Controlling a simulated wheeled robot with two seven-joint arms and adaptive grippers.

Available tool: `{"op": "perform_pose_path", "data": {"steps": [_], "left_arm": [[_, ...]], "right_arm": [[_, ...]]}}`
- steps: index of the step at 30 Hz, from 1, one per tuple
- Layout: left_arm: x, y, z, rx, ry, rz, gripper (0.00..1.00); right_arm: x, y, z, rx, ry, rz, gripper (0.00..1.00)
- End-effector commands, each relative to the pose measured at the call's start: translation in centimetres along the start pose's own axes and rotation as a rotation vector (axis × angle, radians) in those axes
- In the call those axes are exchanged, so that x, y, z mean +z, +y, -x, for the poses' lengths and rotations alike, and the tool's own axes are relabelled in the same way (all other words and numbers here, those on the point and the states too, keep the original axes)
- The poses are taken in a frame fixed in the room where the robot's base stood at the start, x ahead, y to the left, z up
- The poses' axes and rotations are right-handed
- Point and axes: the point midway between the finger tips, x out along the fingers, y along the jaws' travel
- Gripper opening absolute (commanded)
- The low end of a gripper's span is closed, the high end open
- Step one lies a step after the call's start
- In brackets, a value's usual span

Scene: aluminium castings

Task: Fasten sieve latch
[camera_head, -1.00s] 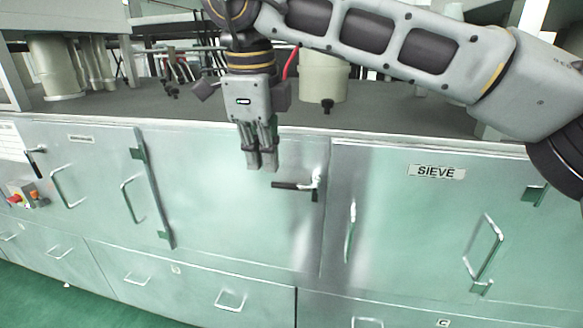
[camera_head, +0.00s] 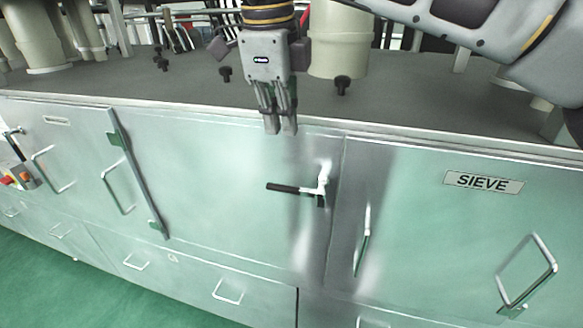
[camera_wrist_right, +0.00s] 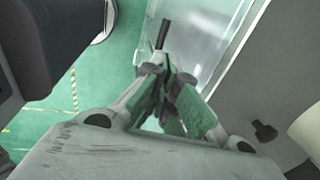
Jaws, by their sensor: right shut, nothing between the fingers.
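The latch (camera_head: 299,188) sits on the metal cabinet front, left of the door labelled SIEVE (camera_head: 484,182). Its black handle points left, roughly level, from a bright metal pivot. My right gripper (camera_head: 281,130) is shut and empty, fingers pointing down, above and a little left of the latch, apart from it. In the right wrist view the shut fingers (camera_wrist_right: 172,118) show with the black latch handle (camera_wrist_right: 163,34) beyond their tips. My left gripper is in neither view.
The grey worktop (camera_head: 190,88) bears a cream cylinder (camera_head: 339,45) and small black knobs (camera_head: 342,85). Door handles (camera_head: 362,240) stick out from the cabinet. Another black-handled latch (camera_head: 14,132) is at far left. Green floor (camera_head: 60,280) lies in front.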

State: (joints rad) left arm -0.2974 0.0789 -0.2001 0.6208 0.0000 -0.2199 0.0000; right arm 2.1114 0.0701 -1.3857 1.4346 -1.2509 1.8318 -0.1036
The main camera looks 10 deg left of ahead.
Motion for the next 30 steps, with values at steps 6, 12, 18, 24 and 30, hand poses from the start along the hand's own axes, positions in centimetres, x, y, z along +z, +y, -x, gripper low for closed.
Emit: {"op": "perform_pose_path", "data": {"steps": [6,12,18,24,30], "left_arm": [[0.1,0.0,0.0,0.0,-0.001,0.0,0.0],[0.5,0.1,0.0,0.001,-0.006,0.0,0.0],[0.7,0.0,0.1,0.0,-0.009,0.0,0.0],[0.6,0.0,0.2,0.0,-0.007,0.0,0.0],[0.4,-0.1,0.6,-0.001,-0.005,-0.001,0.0]], "right_arm": [[0.0,0.0,0.0,-0.001,0.001,0.001,0.0],[0.0,0.0,0.0,-0.001,0.0,0.0,0.0],[0.0,0.0,-0.2,0.0,0.001,0.0,0.0],[0.0,0.0,-1.4,0.001,0.001,0.0,0.0],[-0.1,0.0,-3.6,0.001,0.002,0.0,0.0]]}}
